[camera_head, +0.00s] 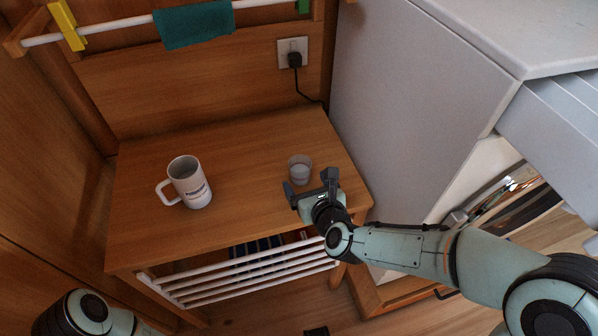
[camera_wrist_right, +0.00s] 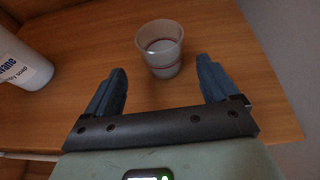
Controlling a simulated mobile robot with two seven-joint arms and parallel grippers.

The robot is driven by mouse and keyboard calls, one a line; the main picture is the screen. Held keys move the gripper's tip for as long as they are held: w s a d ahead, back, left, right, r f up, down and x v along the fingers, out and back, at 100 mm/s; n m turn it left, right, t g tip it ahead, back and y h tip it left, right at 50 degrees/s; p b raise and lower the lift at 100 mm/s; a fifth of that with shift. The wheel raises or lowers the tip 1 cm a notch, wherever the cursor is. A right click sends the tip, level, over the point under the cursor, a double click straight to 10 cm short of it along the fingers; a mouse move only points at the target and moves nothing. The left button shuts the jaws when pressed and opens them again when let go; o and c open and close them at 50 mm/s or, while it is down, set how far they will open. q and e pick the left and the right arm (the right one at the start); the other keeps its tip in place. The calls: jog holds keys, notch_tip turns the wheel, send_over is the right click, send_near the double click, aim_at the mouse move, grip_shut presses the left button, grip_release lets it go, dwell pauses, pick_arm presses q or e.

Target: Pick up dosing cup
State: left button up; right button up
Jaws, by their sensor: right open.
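The dosing cup (camera_head: 300,169) is a small clear cup standing upright on the wooden table, right of the mug. It also shows in the right wrist view (camera_wrist_right: 160,48), just beyond the fingertips and between their lines. My right gripper (camera_head: 310,183) is open and empty, on the near side of the cup. Its two dark fingers (camera_wrist_right: 163,75) point toward the cup in the right wrist view, apart from it. My left arm shows at the lower left corner of the head view, but its gripper is out of frame.
A white mug (camera_head: 189,183) with printed text stands left on the wooden table (camera_head: 245,147). A grey cabinet (camera_head: 420,90) rises close to the table's right side. A plug sits in a wall socket (camera_head: 291,51) behind. A white slatted rack (camera_head: 240,276) is below the tabletop.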

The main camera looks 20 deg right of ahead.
aim_at(304, 177)
jog(key=x, duration=0.7)
jog(key=shift+d, duration=0.25)
jog(key=c, duration=1.1)
